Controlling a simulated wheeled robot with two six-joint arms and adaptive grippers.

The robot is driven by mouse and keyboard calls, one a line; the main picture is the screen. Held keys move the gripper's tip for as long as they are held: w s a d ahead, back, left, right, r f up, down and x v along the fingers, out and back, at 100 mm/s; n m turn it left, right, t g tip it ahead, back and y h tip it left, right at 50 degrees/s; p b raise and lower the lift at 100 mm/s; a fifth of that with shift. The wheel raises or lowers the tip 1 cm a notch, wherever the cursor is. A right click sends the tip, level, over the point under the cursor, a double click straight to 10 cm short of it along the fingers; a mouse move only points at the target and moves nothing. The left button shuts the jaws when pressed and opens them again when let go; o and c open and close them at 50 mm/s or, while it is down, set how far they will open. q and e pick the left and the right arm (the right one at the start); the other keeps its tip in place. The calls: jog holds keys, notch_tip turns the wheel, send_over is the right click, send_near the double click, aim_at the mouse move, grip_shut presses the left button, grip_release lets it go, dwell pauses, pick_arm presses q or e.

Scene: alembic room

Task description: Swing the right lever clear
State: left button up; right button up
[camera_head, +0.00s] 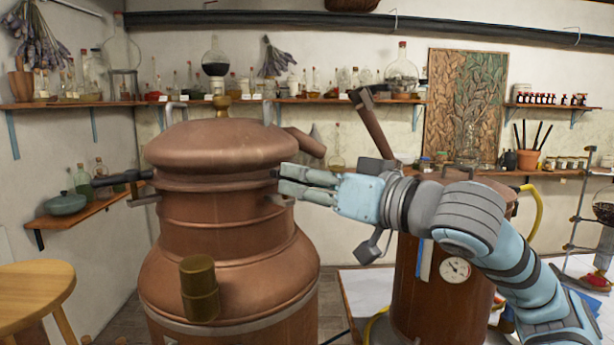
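The copper still (220,220) stands left of centre, with its domed lid (220,143) on top. My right gripper (282,181) reaches in from the right, with its pale blue fingers at the right side of the lid's rim. The right lever is mostly hidden behind or between these fingers. Only a small metal bracket (280,201) shows just below the fingertips. I cannot tell whether the fingers are shut on the lever. The left lever (118,179), with a dark handle, sticks out to the left of the rim. My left gripper is not in view.
A second copper vessel (420,285) with a gauge (455,270) stands at right below my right arm. A copper pipe (305,142) leaves the lid toward the right. A wooden stool (35,290) is at lower left. Wall shelves hold glassware.

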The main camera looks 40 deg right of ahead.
grip_shut()
